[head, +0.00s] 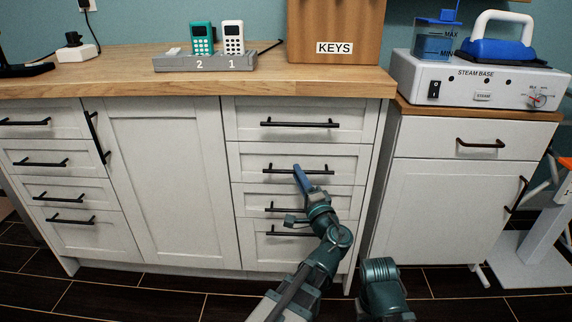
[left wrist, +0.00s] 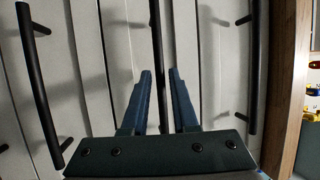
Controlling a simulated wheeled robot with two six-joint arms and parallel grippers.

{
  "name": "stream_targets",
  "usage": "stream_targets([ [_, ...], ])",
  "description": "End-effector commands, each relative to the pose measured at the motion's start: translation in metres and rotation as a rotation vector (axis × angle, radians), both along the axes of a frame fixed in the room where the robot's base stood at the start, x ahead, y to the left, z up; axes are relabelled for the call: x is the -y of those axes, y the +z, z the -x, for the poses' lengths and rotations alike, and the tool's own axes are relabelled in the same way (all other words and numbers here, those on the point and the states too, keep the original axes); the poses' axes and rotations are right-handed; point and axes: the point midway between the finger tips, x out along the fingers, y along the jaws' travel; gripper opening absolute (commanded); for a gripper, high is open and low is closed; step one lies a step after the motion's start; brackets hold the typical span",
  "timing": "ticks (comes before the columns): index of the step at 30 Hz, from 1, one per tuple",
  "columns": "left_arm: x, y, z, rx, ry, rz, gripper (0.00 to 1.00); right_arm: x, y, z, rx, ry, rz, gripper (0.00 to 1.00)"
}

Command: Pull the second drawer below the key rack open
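The key rack (head: 336,30) is a wooden board marked KEYS, standing on the counter. Below it is a column of white drawers with black bar handles. The second drawer (head: 250,165) looks closed, and its handle (head: 275,169) is partly covered by my left gripper (head: 299,170). In the left wrist view, the fingers of my left gripper (left wrist: 160,72) are apart, with a dark handle bar (left wrist: 155,30) running lengthwise in the gap between them. I cannot tell whether they touch it. My right gripper is not in view.
The top drawer handle (head: 300,124) is above my gripper, and the third drawer handle (head: 283,209) is below it, partly behind my arm. A tall cupboard door (head: 170,180) is to the left. A separate white cabinet (head: 440,200) with a steam base (head: 465,85) stands to the right.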

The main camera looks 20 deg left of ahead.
Motion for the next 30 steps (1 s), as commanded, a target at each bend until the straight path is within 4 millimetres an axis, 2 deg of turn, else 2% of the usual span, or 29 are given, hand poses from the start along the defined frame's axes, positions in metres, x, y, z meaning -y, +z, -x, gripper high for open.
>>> stream_targets([
  [4, 0.0009, 0.0037, -0.0097, 0.000, -0.002, 0.000, 0.27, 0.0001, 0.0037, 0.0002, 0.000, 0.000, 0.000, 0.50],
  [13, 0.0009, 0.0036, -0.0105, 0.000, -0.003, 0.000, 0.27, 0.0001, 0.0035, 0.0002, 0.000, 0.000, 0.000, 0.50],
  [18, 0.0008, 0.0036, -0.0103, 0.000, -0.003, 0.000, 0.00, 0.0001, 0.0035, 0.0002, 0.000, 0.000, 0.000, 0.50],
  [30, 0.0007, 0.0033, -0.0102, 0.000, -0.002, 0.001, 0.00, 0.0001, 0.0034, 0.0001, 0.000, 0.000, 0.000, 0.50],
])
